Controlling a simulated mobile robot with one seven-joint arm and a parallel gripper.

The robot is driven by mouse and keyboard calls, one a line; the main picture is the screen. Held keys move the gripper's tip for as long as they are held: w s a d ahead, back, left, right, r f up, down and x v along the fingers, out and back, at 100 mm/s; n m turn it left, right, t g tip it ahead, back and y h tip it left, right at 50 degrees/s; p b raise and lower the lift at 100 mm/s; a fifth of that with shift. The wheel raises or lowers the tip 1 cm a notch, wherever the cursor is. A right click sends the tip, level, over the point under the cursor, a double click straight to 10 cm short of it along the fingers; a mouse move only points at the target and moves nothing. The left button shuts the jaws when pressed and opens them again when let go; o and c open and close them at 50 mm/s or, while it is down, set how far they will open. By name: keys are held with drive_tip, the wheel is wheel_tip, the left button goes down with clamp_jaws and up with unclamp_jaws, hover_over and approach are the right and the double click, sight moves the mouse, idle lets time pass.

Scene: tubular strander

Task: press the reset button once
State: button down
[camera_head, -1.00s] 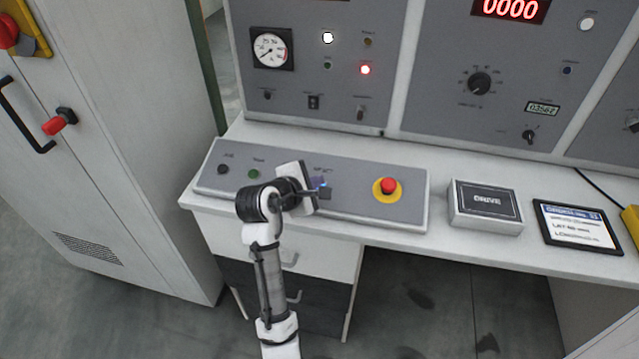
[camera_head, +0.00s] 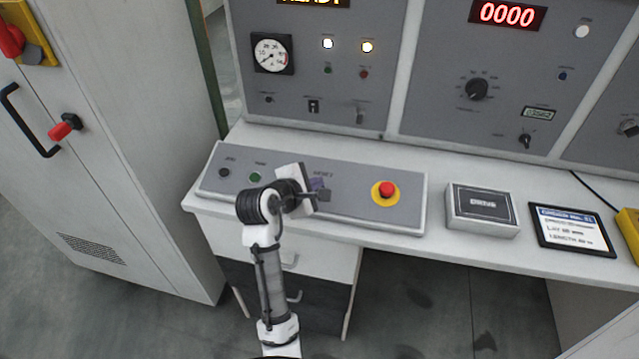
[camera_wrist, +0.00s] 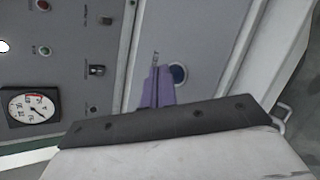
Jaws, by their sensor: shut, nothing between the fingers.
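A red emergency stop (camera_head: 387,189) on a yellow ring sits right of my gripper. Black and green buttons (camera_head: 255,177) lie to the left. A DRIVE box (camera_head: 482,209) stands right.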

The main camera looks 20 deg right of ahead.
idle(0.3)
drive_tip(key=r+p, duration=0.2)
drive_tip(key=r, duration=0.1)
drive_tip(key=shift+s+a+p, duration=0.2)
drive_tip(key=shift+s+p, duration=0.1)
drive_tip(key=shift+p, duration=0.1)
drive_tip(key=shift+s+a+r+b, duration=0.1)
drive_tip(key=shift+s+r+b, duration=0.1)
drive_tip(key=shift+r, duration=0.25)
drive_tip(key=shift+s+a+r+b, duration=0.1)
drive_tip(key=shift+r+b, duration=0.05)
drive_tip(key=shift+r, duration=0.3)
